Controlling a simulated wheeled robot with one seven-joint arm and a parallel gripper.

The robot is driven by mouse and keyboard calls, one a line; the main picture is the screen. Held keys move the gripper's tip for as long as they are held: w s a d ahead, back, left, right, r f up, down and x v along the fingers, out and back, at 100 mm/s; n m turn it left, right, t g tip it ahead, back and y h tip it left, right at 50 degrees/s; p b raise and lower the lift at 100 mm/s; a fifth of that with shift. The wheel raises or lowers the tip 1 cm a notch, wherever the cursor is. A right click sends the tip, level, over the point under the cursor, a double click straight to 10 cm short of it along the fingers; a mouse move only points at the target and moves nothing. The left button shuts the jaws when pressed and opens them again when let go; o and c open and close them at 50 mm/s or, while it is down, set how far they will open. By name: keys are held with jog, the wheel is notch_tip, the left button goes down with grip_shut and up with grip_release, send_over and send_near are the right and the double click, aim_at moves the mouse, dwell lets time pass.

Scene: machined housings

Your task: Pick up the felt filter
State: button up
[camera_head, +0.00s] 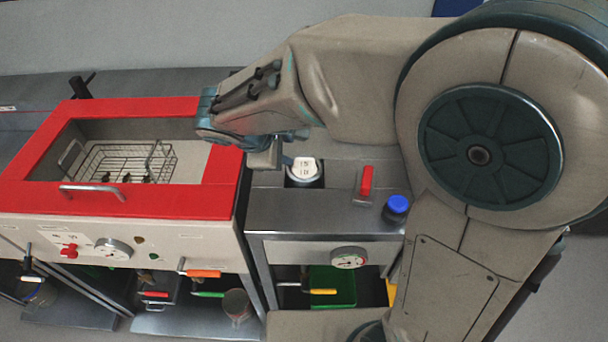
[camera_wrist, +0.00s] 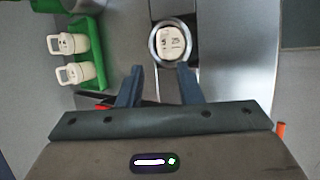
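A white round piece with dark marks, which looks like the felt filter, sits in a round metal-rimmed opening. It shows in the head view (camera_head: 304,168) and at the top of the wrist view (camera_wrist: 171,43). I cannot tell how deep it sits. My gripper (camera_wrist: 160,75) is open, with two blue-grey fingers apart and nothing between them. In the wrist view the piece lies beyond the fingertips, slightly right of their middle. In the head view my gripper (camera_head: 277,156) is just left of the piece, and its fingers are partly hidden.
A red-topped bath (camera_head: 80,205) with a wire basket (camera_head: 125,160) stands left. A red handle (camera_head: 367,182) and a blue-capped item (camera_head: 397,206) stand right of the opening. A green rack (camera_wrist: 103,72) with two white handled pieces shows in the wrist view.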

aim_at(304, 159)
jog(key=x, duration=1)
jog(key=shift+w+f+p, duration=0.2)
jog(key=shift+f+p, duration=0.1)
grip_shut()
